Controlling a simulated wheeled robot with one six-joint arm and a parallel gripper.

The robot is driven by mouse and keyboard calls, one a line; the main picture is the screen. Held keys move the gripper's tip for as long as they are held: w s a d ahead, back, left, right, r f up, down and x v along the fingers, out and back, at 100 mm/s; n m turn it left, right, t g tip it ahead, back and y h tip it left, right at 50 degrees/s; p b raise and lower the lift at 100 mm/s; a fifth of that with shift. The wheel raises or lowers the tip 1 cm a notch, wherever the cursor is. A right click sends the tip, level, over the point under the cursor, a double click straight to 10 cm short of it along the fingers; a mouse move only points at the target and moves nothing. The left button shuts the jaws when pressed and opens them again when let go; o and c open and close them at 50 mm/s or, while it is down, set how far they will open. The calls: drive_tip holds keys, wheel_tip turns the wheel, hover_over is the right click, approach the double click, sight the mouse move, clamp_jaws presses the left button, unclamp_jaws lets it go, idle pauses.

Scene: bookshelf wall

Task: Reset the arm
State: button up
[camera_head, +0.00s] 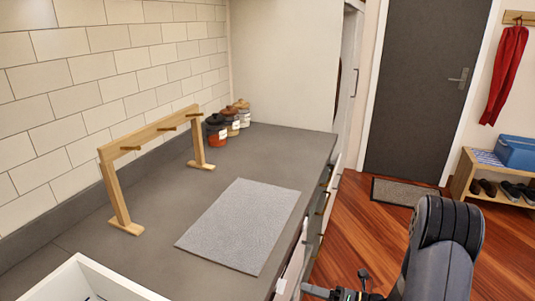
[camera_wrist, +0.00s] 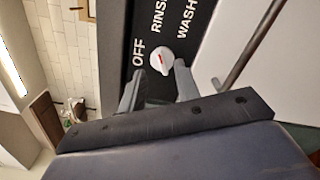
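My gripper (camera_wrist: 159,72) shows in the wrist view with its two dark fingers spread apart. A white round knob (camera_wrist: 161,61) with a red mark sits just beyond and between the fingertips, on a dark panel (camera_wrist: 122,30) lettered OFF, RINSE and WASH. Nothing is visibly held, and I cannot tell whether a finger touches the knob. In the head view my dark arm (camera_head: 440,245) is at the lower right, beside the counter; the fingers are not clear there.
A grey counter (camera_head: 150,225) holds a wooden peg rack (camera_head: 150,133), a grey mat (camera_head: 243,225) and lidded jars (camera_head: 232,120). A metal handle bar (camera_wrist: 252,45) is right of the knob. Wooden floor (camera_head: 355,230) is open toward a dark door (camera_head: 425,85).

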drive_tip(key=v, duration=0.5)
drive_tip(key=w+a+n+b, duration=0.1)
drive_tip(key=a+n+b, duration=0.2)
drive_tip(key=b, duration=0.3)
drive_tip(key=a+n+b, duration=0.3)
drive_tip(key=n+b, duration=0.2)
drive_tip(key=w+a+n+b, duration=0.1)
drive_tip(key=a+n+b, duration=0.2)
drive_tip(key=b, duration=0.3)
drive_tip(key=shift+w+a+r+n+b, duration=0.15)
drive_tip(key=shift+w+a+n+b, duration=0.2)
drive_tip(key=shift+a, duration=0.25)
drive_tip(key=shift+d+r, duration=0.2)
drive_tip(key=shift+d, duration=0.05)
drive_tip(key=p, duration=0.2)
approach(279, 282)
drive_tip(key=shift+d+f, duration=0.25)
drive_tip(key=shift+d, duration=0.25)
drive_tip(key=shift+s+a+b, duration=0.1)
drive_tip(key=shift+s+b, duration=0.05)
drive_tip(key=shift+b, duration=0.15)
